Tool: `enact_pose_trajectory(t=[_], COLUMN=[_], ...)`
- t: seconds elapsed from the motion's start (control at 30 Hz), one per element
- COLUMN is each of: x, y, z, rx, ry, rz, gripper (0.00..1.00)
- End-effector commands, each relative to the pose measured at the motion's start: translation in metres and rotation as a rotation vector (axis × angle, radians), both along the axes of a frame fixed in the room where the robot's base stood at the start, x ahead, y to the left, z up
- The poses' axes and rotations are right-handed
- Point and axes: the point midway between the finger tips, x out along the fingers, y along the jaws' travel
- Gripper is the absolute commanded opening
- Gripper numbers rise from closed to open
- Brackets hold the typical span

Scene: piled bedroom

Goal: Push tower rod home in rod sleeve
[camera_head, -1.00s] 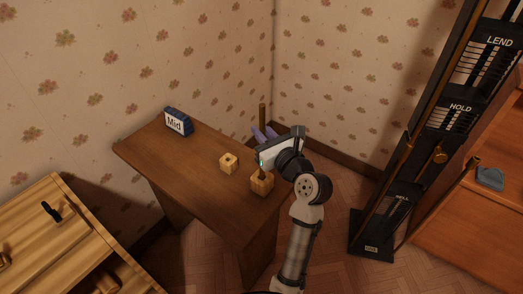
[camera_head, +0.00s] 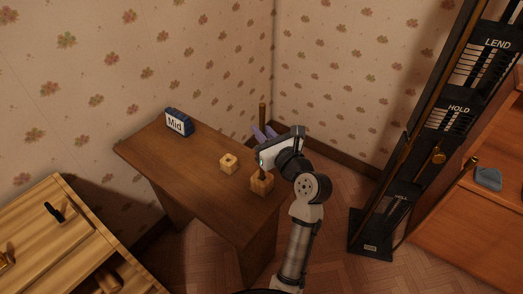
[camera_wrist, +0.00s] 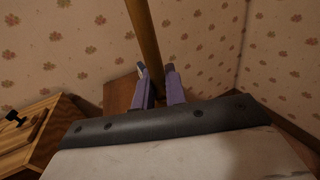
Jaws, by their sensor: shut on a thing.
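The tower rod (camera_head: 262,115) is a slim brown rod standing about upright over the right part of the small desk. My gripper (camera_head: 264,132) has purple fingers shut on it; the wrist view shows the rod (camera_wrist: 147,45) running between the fingertips (camera_wrist: 156,70). Below my gripper is a wooden block (camera_head: 262,184), which looks like the rod sleeve. A dark piece, apparently the rod's lower end, shows at the block's top. My gripper hides the rod's middle, and I cannot tell how deep the rod sits.
A second small wooden block with a hole (camera_head: 229,163) stands left of the sleeve. A blue "Mid" sign (camera_head: 178,122) stands at the desk's (camera_head: 190,185) far left. Walls close in behind. A wooden dresser (camera_head: 60,235) is at lower left; a tall black panel (camera_head: 400,190) stands right.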

Motion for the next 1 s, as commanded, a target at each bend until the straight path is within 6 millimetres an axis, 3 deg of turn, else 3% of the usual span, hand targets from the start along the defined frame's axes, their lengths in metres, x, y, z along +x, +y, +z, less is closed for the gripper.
enact_pose_trajectory(t=[0.67,1.0], x=[0.000,0.000], y=[0.000,0.000], z=[0.007,0.021], rx=[0.001,0.000], ry=[-0.001,-0.001], rz=[0.000,0.001], gripper=[0.00,0.00])
